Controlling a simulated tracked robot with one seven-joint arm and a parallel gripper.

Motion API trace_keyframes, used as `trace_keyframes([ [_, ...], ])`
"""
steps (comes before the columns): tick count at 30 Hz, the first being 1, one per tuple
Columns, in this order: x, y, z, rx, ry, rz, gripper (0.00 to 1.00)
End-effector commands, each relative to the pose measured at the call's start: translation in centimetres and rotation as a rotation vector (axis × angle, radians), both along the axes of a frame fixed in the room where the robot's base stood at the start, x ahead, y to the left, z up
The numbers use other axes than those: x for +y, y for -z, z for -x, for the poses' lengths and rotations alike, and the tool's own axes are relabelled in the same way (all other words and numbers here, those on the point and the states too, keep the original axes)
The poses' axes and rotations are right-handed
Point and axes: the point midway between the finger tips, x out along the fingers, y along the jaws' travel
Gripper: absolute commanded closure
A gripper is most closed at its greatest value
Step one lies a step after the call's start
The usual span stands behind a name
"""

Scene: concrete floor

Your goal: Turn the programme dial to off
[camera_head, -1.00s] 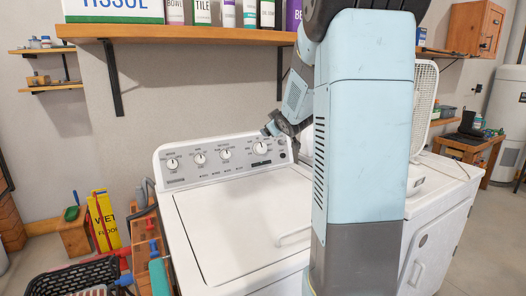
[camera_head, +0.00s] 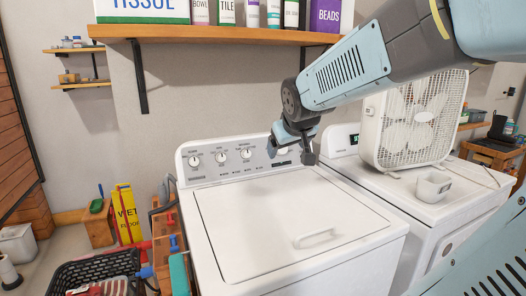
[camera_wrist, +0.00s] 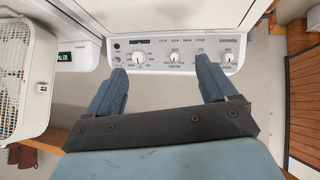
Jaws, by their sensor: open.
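The white washing machine (camera_head: 290,225) has a control panel (camera_head: 220,174) along its back edge. The programme dial (camera_wrist: 139,58) is the large knob at the left of the panel in the wrist view, with markings around it. In the head view it sits at the panel's right end, largely hidden by my gripper (camera_head: 294,145). In the wrist view my gripper (camera_wrist: 160,69) is open and empty, its fingers spread wide. The dial lies between the fingers' lines, close to the left finger. I cannot tell whether a finger touches it, and its pointer is too small to read.
Three smaller knobs (camera_head: 221,157) line the same panel. A shelf (camera_head: 215,34) with bottles hangs above. The washer lid is clear.

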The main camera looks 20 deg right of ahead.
Motion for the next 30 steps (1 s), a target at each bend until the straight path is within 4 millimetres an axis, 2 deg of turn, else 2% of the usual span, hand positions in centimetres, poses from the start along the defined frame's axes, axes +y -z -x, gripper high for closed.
trace_keyframes([
  [6,1.5,0.6,2.3,0.042,0.005,-0.032,0.15],
  [8,1.8,0.9,2.2,0.050,0.009,-0.032,0.15],
  [17,0.4,0.8,-1.2,0.005,0.007,0.010,0.15],
  [23,-1.1,0.8,-4.3,-0.040,-0.002,0.050,0.15],
  [26,-2.1,0.8,-6.4,-0.071,-0.011,0.074,0.15],
  [30,-4.2,1.2,-10.4,-0.129,-0.035,0.117,0.15],
])
